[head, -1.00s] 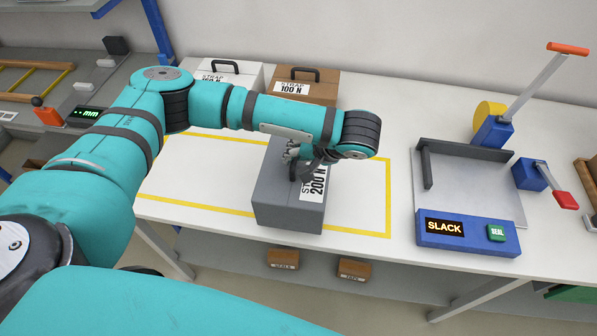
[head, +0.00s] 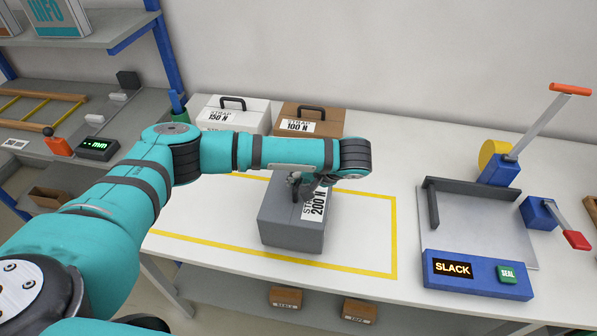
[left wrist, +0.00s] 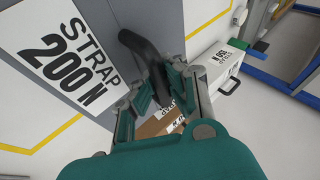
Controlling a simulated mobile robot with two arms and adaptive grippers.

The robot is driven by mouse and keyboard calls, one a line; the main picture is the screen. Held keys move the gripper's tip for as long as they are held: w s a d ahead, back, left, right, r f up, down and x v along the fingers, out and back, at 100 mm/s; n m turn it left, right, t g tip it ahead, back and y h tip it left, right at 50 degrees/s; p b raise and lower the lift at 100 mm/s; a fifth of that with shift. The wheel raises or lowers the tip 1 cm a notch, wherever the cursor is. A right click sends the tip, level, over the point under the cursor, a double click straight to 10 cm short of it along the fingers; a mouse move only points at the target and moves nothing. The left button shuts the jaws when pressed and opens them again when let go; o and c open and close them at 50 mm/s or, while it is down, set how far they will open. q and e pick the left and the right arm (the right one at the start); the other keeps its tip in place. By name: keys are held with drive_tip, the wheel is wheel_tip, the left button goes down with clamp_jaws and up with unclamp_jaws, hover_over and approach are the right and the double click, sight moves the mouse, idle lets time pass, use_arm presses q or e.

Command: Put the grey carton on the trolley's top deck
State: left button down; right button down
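The grey carton (head: 290,233) has a black handle on top and a white "STRAP 200 N" label. In the head view it shows over the yellow-outlined area of the table, with the front yellow line visible below it. My left gripper (head: 308,184) is at the carton's top, shut on the black handle (left wrist: 145,58), which lies between its fingers (left wrist: 160,85) in the left wrist view. The carton appears raised a little off the table. The trolley is not in view. My right gripper is not in view.
A white case (head: 232,117) and a brown "100 N" case (head: 311,121) stand behind the carton. A blue sealing device (head: 477,272) reading "SLACK", with a lever (head: 540,122), is at right. Small brown boxes (head: 286,297) lie on the lower shelf. White table (head: 400,150) is bare behind the device.

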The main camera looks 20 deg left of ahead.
use_arm(q)
drive_tip(key=shift+f, duration=0.45)
drive_tip(key=c, duration=1.9)
unclamp_jaws()
drive_tip(key=shift+f, duration=0.2)
drive_tip(key=o, duration=0.4)
drive_tip(key=shift+s, duration=0.15)
drive_tip(key=shift+r, duration=0.1)
